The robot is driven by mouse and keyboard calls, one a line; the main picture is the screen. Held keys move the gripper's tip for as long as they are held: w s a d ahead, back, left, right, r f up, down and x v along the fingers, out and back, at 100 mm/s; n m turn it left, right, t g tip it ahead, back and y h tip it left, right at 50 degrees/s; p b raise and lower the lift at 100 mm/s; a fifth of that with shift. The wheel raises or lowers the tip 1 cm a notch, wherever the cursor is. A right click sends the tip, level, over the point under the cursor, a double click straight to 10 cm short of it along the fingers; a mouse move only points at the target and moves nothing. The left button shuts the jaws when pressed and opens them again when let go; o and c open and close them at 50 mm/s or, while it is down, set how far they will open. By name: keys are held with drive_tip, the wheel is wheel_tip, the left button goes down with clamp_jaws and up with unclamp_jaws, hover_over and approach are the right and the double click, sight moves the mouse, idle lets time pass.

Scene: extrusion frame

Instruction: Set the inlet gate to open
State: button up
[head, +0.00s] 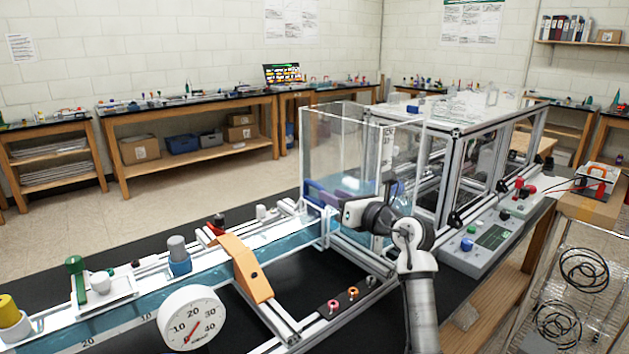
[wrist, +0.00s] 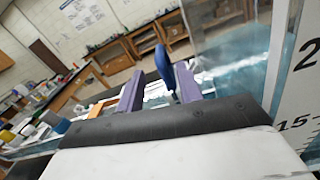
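My gripper (wrist: 158,88) is open, with two purple fingers spread apart. In the head view my gripper (head: 330,194) is at the clear water tank (head: 340,135), where the tank meets the water channel (head: 215,268). The handle is not clearly distinguishable from the fingers there.
An orange bracket (head: 245,268) spans the channel, with a round dial gauge (head: 192,318) in front. An aluminium frame (head: 455,180) stands right of the tank. A control box (head: 490,240) is at the right. The black bench top left of the channel has free room.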

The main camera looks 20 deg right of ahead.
sight(315, 186)
drive_tip(key=p+x, duration=0.2)
drive_tip(key=x, duration=0.5)
drive_tip(key=shift+w+a, duration=0.1)
drive_tip(key=shift+w, duration=0.25)
drive_tip(key=shift+c, duration=0.5)
clamp_jaws()
